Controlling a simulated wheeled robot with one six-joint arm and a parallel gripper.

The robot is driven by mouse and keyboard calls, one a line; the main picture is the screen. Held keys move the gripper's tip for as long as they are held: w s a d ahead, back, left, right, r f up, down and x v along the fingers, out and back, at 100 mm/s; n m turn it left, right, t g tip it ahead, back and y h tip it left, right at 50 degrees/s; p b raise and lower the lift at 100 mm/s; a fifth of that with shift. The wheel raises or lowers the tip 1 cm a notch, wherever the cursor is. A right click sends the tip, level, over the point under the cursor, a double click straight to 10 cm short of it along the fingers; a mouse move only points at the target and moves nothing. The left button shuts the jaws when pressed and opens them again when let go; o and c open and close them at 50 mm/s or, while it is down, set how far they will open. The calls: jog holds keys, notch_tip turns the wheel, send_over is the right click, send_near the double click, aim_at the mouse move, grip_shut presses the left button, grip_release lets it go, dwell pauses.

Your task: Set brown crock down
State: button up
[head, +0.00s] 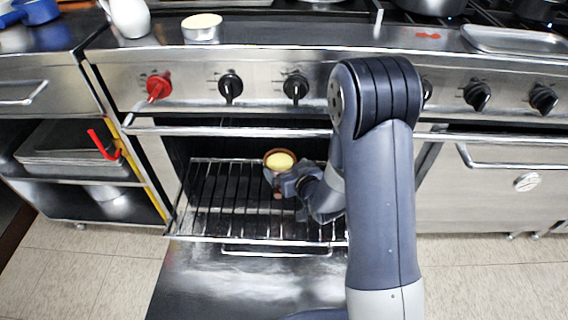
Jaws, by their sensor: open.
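The brown crock (267,158) has a brown rim and a pale yellow filling. It is at the back of the pulled-out oven rack (215,238), inside or just at the oven's opening, and looks upright. My gripper (279,184) is open right at the crock's near right side, its fingers close around or against it. Whether the fingers touch it cannot be told. The underside of the crock is hidden, but it appears to be at rack level. My arm hides the rack's right part.
The oven door (205,285) hangs open below the rack. Above are a row of knobs, including a red one (159,86), and a counter with another yellow-filled dish (202,36) and a white jug (130,17). Shelves with trays (75,150) stand left. The rack's left part is bare.

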jog(key=p+v, duration=0.1)
jog(key=v, duration=0.7)
jog(key=shift+s, duration=0.15)
jog(key=shift+r, duration=0.1)
dwell(0.8)
